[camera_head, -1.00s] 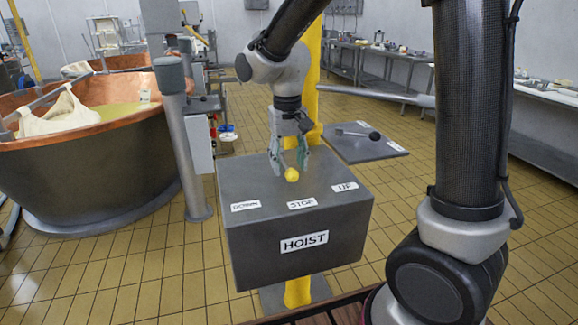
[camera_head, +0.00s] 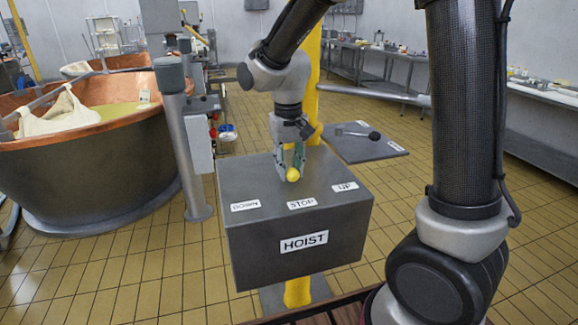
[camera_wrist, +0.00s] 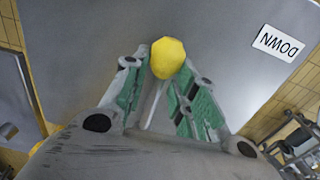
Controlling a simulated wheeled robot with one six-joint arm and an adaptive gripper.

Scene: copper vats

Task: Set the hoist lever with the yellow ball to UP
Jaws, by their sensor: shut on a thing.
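The hoist lever's yellow ball (camera_head: 292,174) stands over the top of the grey HOIST box (camera_head: 240,180), behind the STOP label (camera_head: 302,203). The DOWN label (camera_head: 245,206) is to its left and the UP label (camera_head: 345,187) to its right. My gripper (camera_head: 291,168) is shut on the yellow ball from above and behind. In the wrist view the ball (camera_wrist: 168,58) sits between the green-padded fingertips (camera_wrist: 165,75). The DOWN label (camera_wrist: 278,43) also shows in the wrist view.
A grey post (camera_head: 184,140) and a large copper vat (camera_head: 90,165) stand to the left. A yellow column (camera_head: 312,110) rises behind the box. A second grey panel (camera_head: 362,148) with a black-knobbed lever (camera_head: 373,135) is behind right, with a grey bar above it.

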